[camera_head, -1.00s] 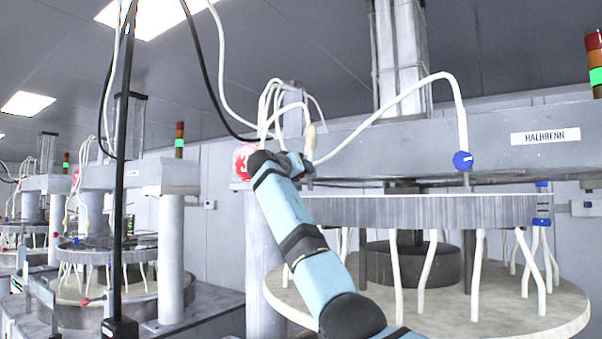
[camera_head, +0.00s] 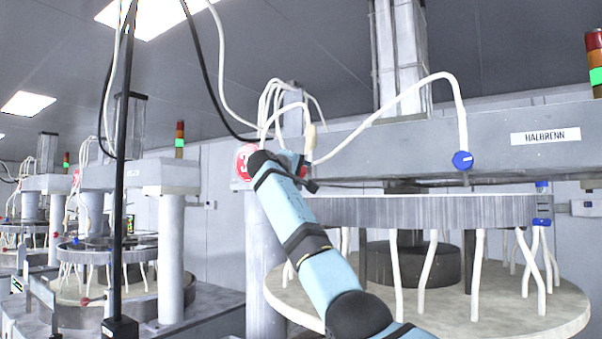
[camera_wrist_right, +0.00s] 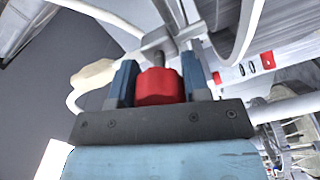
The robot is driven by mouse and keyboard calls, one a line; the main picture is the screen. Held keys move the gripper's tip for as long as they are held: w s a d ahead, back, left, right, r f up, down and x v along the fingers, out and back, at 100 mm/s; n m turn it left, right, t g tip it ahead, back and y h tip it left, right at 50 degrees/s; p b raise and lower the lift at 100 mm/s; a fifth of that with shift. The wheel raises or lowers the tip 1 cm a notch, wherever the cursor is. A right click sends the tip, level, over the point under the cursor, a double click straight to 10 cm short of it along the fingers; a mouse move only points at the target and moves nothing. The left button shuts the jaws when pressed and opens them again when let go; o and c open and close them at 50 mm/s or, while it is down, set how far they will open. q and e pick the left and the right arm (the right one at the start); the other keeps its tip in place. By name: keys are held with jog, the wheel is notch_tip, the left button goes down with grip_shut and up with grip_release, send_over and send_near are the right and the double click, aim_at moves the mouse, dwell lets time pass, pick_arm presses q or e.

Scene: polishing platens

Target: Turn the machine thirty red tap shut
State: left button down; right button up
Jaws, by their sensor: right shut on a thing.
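The red tap (camera_wrist_right: 160,87) sits between the two blue fingers of my right gripper (camera_wrist_right: 160,76) in the right wrist view, with a metal stem behind it. The fingers are closed on its sides. In the head view my right gripper (camera_head: 304,178) is at the left end of the near machine's grey beam, and the tap there is mostly hidden by my gripper and wrist. A round red sign (camera_head: 243,162) with a white figure, partly covered by my arm, is just left of it. My left gripper is not in view.
White hoses loop above my gripper. The ribbed upper platen (camera_head: 430,210) and wide lower platen (camera_head: 450,310) lie below. A black vertical pole (camera_head: 121,200) stands at left.

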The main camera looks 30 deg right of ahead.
jog(key=shift+n, duration=0.4)
jog(key=o, duration=0.9)
jog(key=shift+o, duration=0.2)
jog(key=shift+a, duration=0.1)
jog(key=shift+s+a+f+b, duration=0.15)
jog(key=shift+a+b, duration=0.2)
jog(key=b+v, duration=0.4)
jog(key=v, duration=0.9)
jog(key=shift+b, duration=0.3)
